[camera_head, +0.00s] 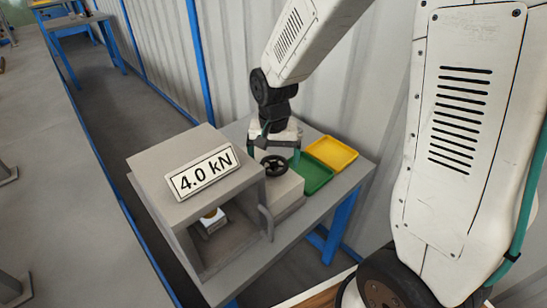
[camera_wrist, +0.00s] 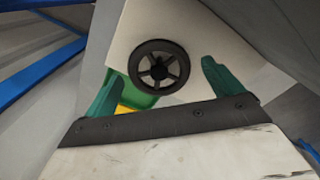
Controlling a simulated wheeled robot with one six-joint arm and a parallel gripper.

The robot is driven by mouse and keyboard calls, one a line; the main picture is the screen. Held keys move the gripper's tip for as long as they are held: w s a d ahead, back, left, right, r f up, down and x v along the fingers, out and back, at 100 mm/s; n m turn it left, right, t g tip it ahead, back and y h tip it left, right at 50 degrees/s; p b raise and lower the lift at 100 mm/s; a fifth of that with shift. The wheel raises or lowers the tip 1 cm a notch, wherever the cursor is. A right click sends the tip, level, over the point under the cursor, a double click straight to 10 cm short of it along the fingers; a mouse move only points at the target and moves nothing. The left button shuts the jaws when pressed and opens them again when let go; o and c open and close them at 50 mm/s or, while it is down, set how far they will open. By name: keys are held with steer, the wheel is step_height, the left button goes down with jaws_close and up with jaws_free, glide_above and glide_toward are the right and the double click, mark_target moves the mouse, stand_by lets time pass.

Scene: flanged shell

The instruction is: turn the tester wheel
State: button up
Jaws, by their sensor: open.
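The tester wheel (camera_head: 273,165) is a small black spoked handwheel on a light grey block beside the tester box (camera_head: 165,215). In the wrist view the wheel (camera_wrist: 159,67) shows face-on, just beyond my fingertips and roughly between them. My gripper (camera_head: 272,145) is above and behind the wheel in the head view. Its two green fingers are spread wide in the wrist view (camera_wrist: 158,80), with nothing between them that I can see held. I cannot tell whether a finger touches the wheel.
The tester box carries a "4.0 kN" sign (camera_head: 203,173) and has an open front with a small object (camera_head: 211,222) inside. A handle (camera_head: 266,222) stands at its right edge. A green tray (camera_head: 314,176) and a yellow tray (camera_head: 331,153) lie right of the wheel on the table.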

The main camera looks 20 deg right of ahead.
mark_target(274, 163)
steer(key=c, duration=1)
steer(key=shift+n, duration=1.6)
steer(key=o, duration=1)
step_height(274, 163, up, 8)
steer(key=shift+f, duration=0.15)
